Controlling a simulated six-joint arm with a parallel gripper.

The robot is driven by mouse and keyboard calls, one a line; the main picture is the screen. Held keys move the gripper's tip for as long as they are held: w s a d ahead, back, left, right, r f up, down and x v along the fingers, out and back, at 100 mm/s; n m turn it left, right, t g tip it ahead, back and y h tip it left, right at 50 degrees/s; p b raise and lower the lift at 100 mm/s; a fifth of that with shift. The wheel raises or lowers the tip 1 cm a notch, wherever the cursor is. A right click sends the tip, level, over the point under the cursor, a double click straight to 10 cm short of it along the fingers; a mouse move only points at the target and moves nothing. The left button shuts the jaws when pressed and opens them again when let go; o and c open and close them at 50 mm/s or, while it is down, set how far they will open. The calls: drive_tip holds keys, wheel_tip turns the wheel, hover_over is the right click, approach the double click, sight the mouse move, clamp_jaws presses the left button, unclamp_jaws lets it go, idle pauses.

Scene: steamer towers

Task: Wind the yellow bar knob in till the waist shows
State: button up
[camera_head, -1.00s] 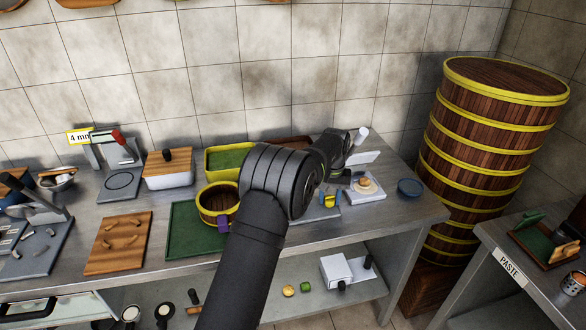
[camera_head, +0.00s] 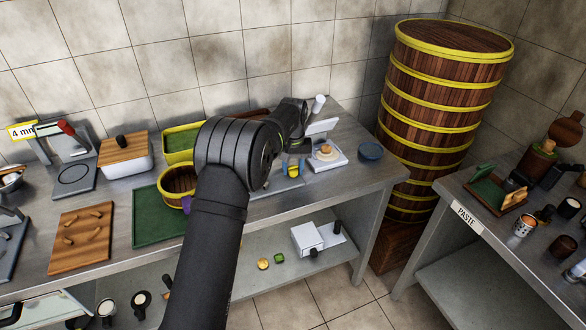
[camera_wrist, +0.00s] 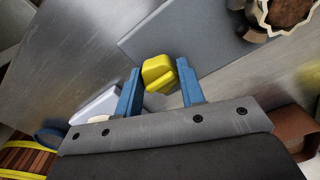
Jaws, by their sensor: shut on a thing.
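The yellow bar knob (camera_wrist: 158,72) shows in the wrist view between the two blue fingers of my gripper (camera_wrist: 160,67). My gripper is shut on it. The knob's bar looks turned at a slant, with a second yellow part against the right finger. In the head view the yellow knob (camera_head: 294,173) is small, at the far end of my arm above a grey plate on the bench. I cannot make out a waist on it in either view; the fingers and the low angle hide its lower part.
A white scale-like tray (camera_head: 327,163) with a bun and a blue dish (camera_head: 370,151) stand right of the knob. A green mat (camera_head: 150,215) and yellow-rimmed round tub (camera_head: 177,183) lie left. Tall steamer tower (camera_head: 435,110) stands beyond the bench's right end.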

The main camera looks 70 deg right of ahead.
drive_tip(key=o, duration=1)
drive_tip(key=shift+a+f, duration=0.1)
drive_tip(key=shift+f, duration=0.15)
drive_tip(key=shift+c, duration=0.2)
drive_tip(key=shift+r, duration=0.1)
drive_tip(key=n, duration=0.4)
drive_tip(key=shift+r, duration=0.1)
drive_tip(key=shift+n, duration=1.1)
drive_tip(key=shift+n, duration=0.9)
drive_tip(key=n, duration=0.4)
